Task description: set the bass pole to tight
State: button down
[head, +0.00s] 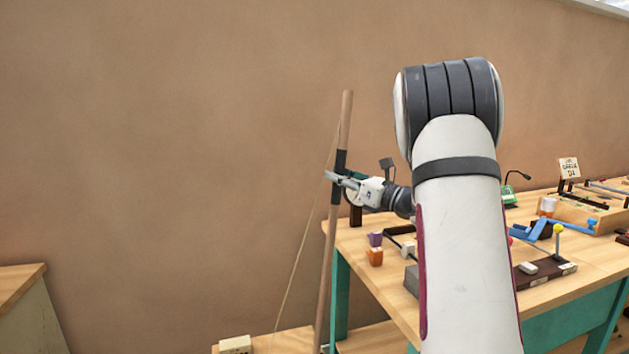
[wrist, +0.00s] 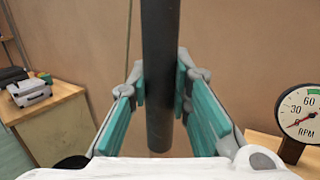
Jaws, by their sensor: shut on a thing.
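The bass pole (head: 327,235) is a long wooden stick with a dark grip sleeve near its upper part. It stands nearly upright, leaning slightly to the right at the top, in front of the brown wall. A thin string (head: 298,255) runs from near its top down to the lower left. My gripper (head: 338,178) is shut on the pole at the dark sleeve. In the wrist view the dark sleeve (wrist: 160,70) passes between the teal finger pads of my gripper (wrist: 162,95). The pole's foot is out of sight at the bottom of the head view.
A workbench (head: 385,285) with teal legs stands on the right, holding small blocks, blue parts and a yellow-tipped stick. A dial marked RPM (wrist: 302,112) is close to the right in the wrist view. Another wooden-topped table (head: 18,285) is at the far left. A white block (head: 235,345) sits low.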

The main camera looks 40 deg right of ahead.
jog(key=shift+s+d, duration=0.15)
jog(key=shift+d, duration=0.4)
jog(key=c, duration=1.4)
grip_release()
jog(key=shift+d, duration=0.25)
jog(key=shift+c, duration=0.2)
jog(key=shift+a, duration=0.2)
jog(key=shift+s, duration=0.1)
jog(key=v, duration=1.2)
